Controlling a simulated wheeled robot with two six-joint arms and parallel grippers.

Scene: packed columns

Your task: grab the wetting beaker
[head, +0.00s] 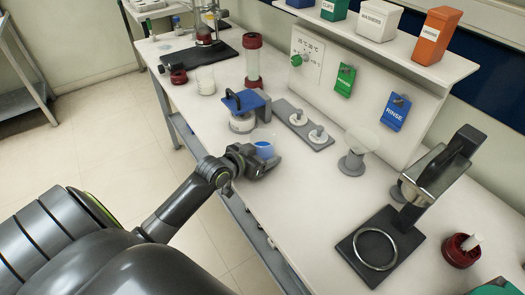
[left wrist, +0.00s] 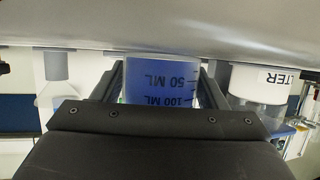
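The clear beaker with blue liquid (head: 264,150), which I take as the wetting beaker, stands upright near the bench's front edge. In the left wrist view its blue body (left wrist: 163,82) shows upside-down 50 ML and 100 ML marks. My left gripper (head: 265,163) reaches in low around it. Its two fingers flank the beaker closely, one on each side, in the left wrist view (left wrist: 163,75). Whether both fingers press on the glass is unclear. The beaker's lower part is partly hidden by the gripper in the head view. My right gripper is not in view.
A grey tray with white-topped pieces (head: 304,123) and a clear funnel-like vessel (head: 354,155) are to the right. A black stand with a ring (head: 375,246) is at front right. Bare bench (head: 300,190) lies between.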

